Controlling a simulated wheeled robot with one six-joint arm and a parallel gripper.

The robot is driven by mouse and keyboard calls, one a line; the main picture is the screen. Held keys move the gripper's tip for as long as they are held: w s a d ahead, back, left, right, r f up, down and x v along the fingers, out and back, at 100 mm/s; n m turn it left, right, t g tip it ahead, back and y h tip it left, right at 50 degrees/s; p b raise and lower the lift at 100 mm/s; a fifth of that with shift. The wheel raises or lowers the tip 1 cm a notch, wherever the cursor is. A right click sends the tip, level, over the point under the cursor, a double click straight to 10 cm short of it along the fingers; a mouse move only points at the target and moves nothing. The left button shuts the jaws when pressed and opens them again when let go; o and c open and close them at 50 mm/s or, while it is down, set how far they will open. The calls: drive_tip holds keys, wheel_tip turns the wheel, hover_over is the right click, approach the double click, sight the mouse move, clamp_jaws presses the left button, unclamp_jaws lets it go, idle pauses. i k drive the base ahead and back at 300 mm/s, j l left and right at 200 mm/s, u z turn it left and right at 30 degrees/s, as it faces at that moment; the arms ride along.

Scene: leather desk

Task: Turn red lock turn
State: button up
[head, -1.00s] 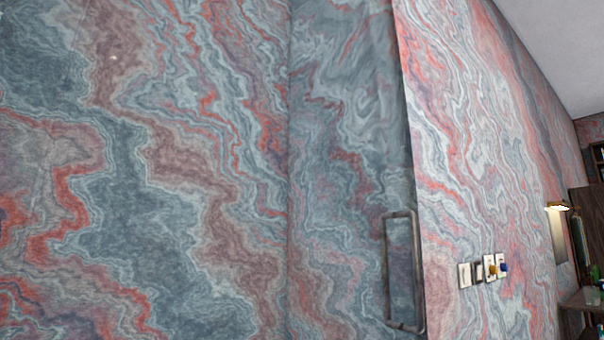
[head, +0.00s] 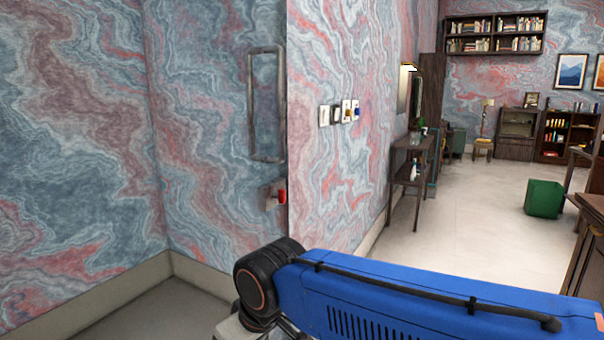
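The red lock turn (head: 281,196) sits on a small metal plate at the right edge of a marble-patterned door panel (head: 210,150), below a tall metal pull handle (head: 265,105). It is small in the view, and its exact angle is hard to tell. A blue link of my arm crosses the lower right of the head view, below and right of the lock. My gripper is out of the picture, so its state and its distance from the lock do not show.
Several switches (head: 338,113) are on the wall right of the door edge. A narrow console table (head: 412,150) stands along that wall. A green box (head: 544,198) lies on the pale floor (head: 460,220), which is mostly clear. Bookshelves (head: 495,35) are at the back.

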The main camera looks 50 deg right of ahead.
sight(281, 194)
drive_tip(key=z, duration=1.05)
